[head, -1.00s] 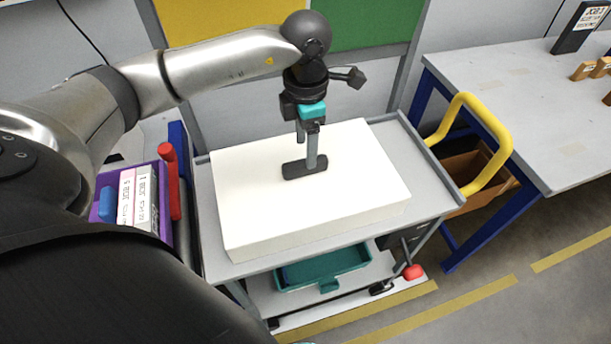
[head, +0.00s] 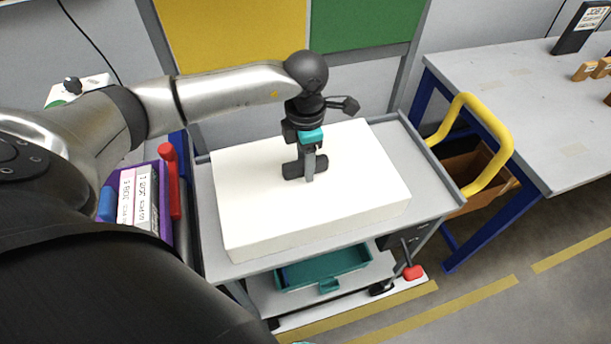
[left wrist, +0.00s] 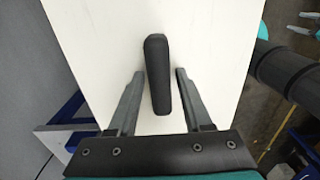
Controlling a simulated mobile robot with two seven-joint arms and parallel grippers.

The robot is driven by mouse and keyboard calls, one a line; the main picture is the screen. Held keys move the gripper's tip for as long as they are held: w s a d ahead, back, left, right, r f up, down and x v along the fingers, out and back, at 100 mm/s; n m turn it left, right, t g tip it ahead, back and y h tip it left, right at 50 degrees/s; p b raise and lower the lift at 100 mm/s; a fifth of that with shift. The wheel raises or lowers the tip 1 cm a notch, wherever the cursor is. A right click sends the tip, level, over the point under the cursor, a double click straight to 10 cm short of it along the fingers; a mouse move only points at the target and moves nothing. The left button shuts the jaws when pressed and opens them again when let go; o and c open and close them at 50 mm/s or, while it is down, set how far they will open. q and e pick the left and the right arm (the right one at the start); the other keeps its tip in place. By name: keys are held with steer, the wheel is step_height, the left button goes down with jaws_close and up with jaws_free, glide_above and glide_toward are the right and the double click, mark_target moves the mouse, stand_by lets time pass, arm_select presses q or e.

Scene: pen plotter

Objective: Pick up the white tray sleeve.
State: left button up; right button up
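The white tray sleeve (head: 260,210) is a large white box lying on the top of a grey cart. A dark handle (head: 293,170) stands on its upper face. My left gripper (head: 308,172) points down at this handle. In the left wrist view the two fingers of my left gripper (left wrist: 158,85) are apart, one on each side of the black handle (left wrist: 157,70), with a gap visible on both sides. The white face of the sleeve (left wrist: 90,40) lies behind them. My right gripper is not in view.
The grey cart (head: 425,212) has a yellow push handle (head: 497,130) at its right and a teal tray (head: 330,270) on its lower shelf. A purple bin (head: 165,178) with boxes is at the left. A grey workbench (head: 520,110) stands at the right.

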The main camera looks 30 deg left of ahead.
arm_select(q)
jaws_close()
stand_by(1.1)
